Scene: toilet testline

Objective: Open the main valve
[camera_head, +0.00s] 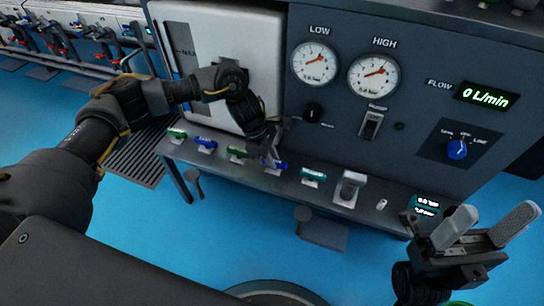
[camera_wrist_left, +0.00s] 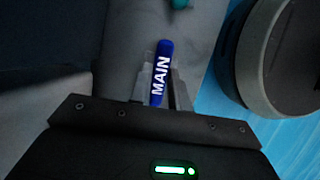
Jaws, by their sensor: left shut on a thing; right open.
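The main valve has a blue handle marked MAIN (camera_wrist_left: 161,73), seen in the left wrist view between the fingers of my left gripper (camera_wrist_left: 160,90). In the head view this blue handle (camera_head: 280,165) is partly hidden by my left gripper (camera_head: 270,155) at the shelf's front. My left gripper is shut on the handle. My right gripper (camera_head: 490,228) is open and empty at the lower right, in front of the panel.
Other handles sit along the metal shelf (camera_head: 340,208): green (camera_head: 177,133), blue (camera_head: 206,143), green (camera_head: 237,153) and teal (camera_head: 313,174). Above are the LOW gauge (camera_head: 314,66), the HIGH gauge (camera_head: 374,76) and a flow display (camera_head: 486,96) reading 0 L/min. Blue floor lies in front.

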